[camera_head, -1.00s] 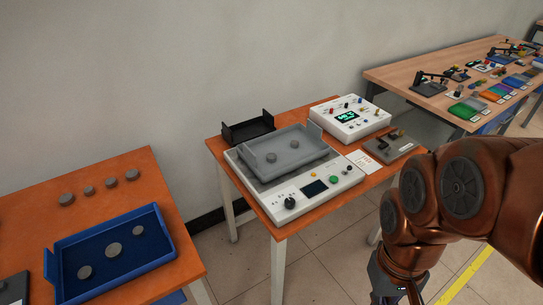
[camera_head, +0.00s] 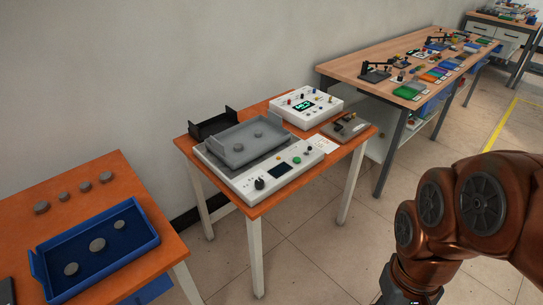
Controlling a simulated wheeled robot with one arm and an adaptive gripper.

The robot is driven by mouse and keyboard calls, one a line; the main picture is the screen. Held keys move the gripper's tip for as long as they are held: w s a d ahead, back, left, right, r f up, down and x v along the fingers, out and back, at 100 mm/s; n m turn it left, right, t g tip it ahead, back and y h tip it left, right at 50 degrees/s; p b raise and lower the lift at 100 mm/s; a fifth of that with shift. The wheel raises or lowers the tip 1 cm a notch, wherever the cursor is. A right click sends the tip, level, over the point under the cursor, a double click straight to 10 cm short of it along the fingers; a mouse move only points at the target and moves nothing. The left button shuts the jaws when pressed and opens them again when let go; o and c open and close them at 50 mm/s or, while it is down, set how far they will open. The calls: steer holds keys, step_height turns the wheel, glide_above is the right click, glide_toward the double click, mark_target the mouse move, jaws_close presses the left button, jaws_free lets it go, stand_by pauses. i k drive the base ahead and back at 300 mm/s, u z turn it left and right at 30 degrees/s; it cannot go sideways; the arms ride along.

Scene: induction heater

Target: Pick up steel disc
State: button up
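Several grey discs stand in a row on the left orange table, one of them this disc (camera_head: 85,187). More grey discs lie in the blue tray (camera_head: 146,249), such as the middle disc (camera_head: 98,244). Two grey discs lie in the grey tray on the heater, one of them this disc (camera_head: 238,147). I cannot tell by look which disc is steel. My gripper (camera_head: 408,298) is at the bottom edge, right of the tables and far from all discs. Its fingers are cut off or too small to read.
The white induction heater (camera_head: 285,172) with knob, screen and buttons stands on the middle orange table, beside a white instrument box (camera_head: 307,104) and a black tray (camera_head: 214,124). A wooden table (camera_head: 350,70) with kits stands behind at right. Open floor lies between the tables.

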mark_target(239, 147)
steer(key=z, duration=0.2)
steer(key=k, duration=0.6)
steer(key=z, duration=0.25)
steer(key=i, duration=1.35)
steer(key=u, duration=1.45)
steer(key=i, duration=0.8)
steer(key=u, duration=1)
